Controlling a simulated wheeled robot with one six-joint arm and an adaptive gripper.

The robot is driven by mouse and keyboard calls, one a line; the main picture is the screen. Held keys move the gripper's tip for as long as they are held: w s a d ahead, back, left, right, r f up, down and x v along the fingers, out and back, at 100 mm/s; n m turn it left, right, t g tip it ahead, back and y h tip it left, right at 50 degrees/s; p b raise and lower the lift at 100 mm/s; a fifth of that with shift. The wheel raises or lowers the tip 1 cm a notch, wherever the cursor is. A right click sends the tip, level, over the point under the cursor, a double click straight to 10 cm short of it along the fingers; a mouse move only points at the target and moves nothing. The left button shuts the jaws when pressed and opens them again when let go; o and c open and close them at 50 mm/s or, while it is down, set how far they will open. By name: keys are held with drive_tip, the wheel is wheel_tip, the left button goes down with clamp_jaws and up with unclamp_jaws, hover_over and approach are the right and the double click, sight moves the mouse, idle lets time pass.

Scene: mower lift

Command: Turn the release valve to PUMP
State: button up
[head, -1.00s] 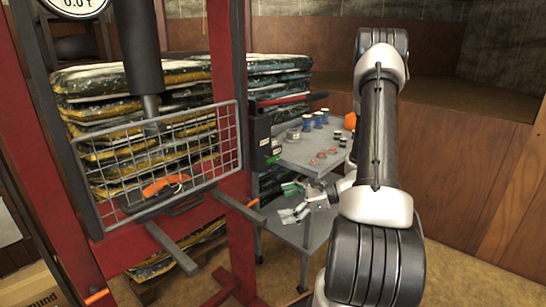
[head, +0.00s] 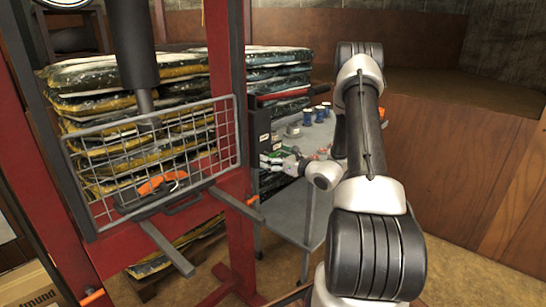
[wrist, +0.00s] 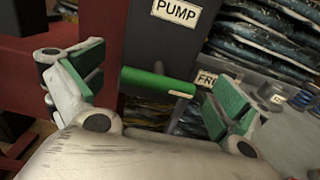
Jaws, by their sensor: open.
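The release valve's green lever (wrist: 155,82) sticks out sideways from a dark block, with a pale mark near its right end. A PUMP label (wrist: 177,12) sits above it, and a partly covered label beginning "FR" (wrist: 206,79) is to its right. In the head view the black pump block (head: 258,130) is on the red press frame. My gripper (wrist: 158,88) is open, its green-padded fingers to the left and right of the lever. I see no contact. In the head view my gripper (head: 279,162) is beside the block, and the lever is hard to make out.
The red press frame (head: 238,220) with its mesh guard (head: 200,140) stands left of my arm. A red-gripped pump handle (head: 290,92) juts right above the block. A grey cart (head: 300,210) with blue-and-white containers (head: 307,114) stands behind my gripper. Stacked bags are at the back.

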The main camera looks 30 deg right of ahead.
drive_tip(key=shift+w, duration=0.1)
drive_tip(key=c, duration=1)
drive_tip(key=shift+c, duration=0.2)
drive_tip(key=n, duration=0.4)
drive_tip(key=shift+a+n, duration=0.1)
drive_tip(key=shift+n, duration=0.3)
drive_tip(key=n, duration=0.4)
drive_tip(key=shift+n, duration=0.3)
drive_tip(key=n, duration=0.4)
drive_tip(key=shift+n, duration=0.3)
drive_tip(key=shift+a+n, duration=0.1)
drive_tip(key=shift+n, duration=1.8)
drive_tip(key=shift+f, duration=0.1)
